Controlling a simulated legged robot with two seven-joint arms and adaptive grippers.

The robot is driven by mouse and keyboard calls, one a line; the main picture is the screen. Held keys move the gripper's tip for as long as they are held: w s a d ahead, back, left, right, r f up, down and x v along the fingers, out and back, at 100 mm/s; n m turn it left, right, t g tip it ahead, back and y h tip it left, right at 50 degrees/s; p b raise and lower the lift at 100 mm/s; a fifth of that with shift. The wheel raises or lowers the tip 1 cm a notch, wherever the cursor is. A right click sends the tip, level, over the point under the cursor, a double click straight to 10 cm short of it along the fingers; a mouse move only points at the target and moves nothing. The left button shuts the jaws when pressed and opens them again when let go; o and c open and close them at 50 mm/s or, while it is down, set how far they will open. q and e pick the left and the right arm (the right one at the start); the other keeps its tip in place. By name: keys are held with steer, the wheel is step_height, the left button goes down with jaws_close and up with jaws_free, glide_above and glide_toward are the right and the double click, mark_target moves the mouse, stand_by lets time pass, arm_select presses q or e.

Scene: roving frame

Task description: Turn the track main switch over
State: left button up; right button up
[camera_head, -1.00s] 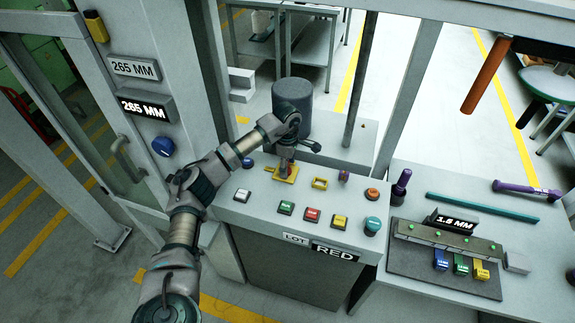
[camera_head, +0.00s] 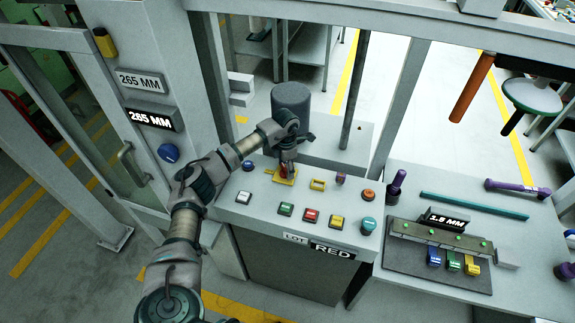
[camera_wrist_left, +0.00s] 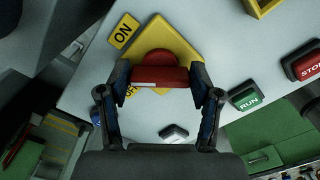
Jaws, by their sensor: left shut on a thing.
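The main switch is a red rotary handle (camera_wrist_left: 160,77) on a yellow plate (camera_wrist_left: 178,40), seen in the left wrist view. An ON label (camera_wrist_left: 123,31) sits at the plate's upper left corner, and an OFF label below is partly covered by the handle and finger. My left gripper (camera_wrist_left: 162,85) is shut on the red handle, one finger on each side. In the head view the left gripper (camera_head: 286,168) points down at the yellow plate (camera_head: 284,178) on the grey console, hiding most of the handle. My right gripper is not in view.
The console (camera_head: 265,207) carries a white button (camera_head: 243,197), a green button (camera_head: 286,209), a red button (camera_head: 310,215) and a yellow button (camera_head: 336,222). A grey cylinder (camera_head: 291,100) stands behind my gripper.

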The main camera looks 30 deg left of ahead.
arm_select(q)
steer(key=n, duration=0.1)
steer(key=n+p, duration=0.1)
steer(key=shift+s+a+f+n, duration=0.1)
steer(key=shift+s+a+n, duration=0.15)
steer(key=shift+n, duration=0.15)
steer(key=shift+n+p, duration=0.6)
steer(key=shift+n, duration=0.3)
steer(key=n+p, duration=0.2)
steer(key=n, duration=0.3)
steer(key=shift+f, duration=0.2)
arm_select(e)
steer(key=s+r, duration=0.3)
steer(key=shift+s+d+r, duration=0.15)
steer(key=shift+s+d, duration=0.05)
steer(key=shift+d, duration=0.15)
arm_select(q)
steer(key=shift+n, duration=0.3)
steer(key=o, duration=1.2)
steer(key=shift+c, duration=0.2)
steer(key=shift+r, duration=0.15)
steer(key=shift+w+r, duration=0.1)
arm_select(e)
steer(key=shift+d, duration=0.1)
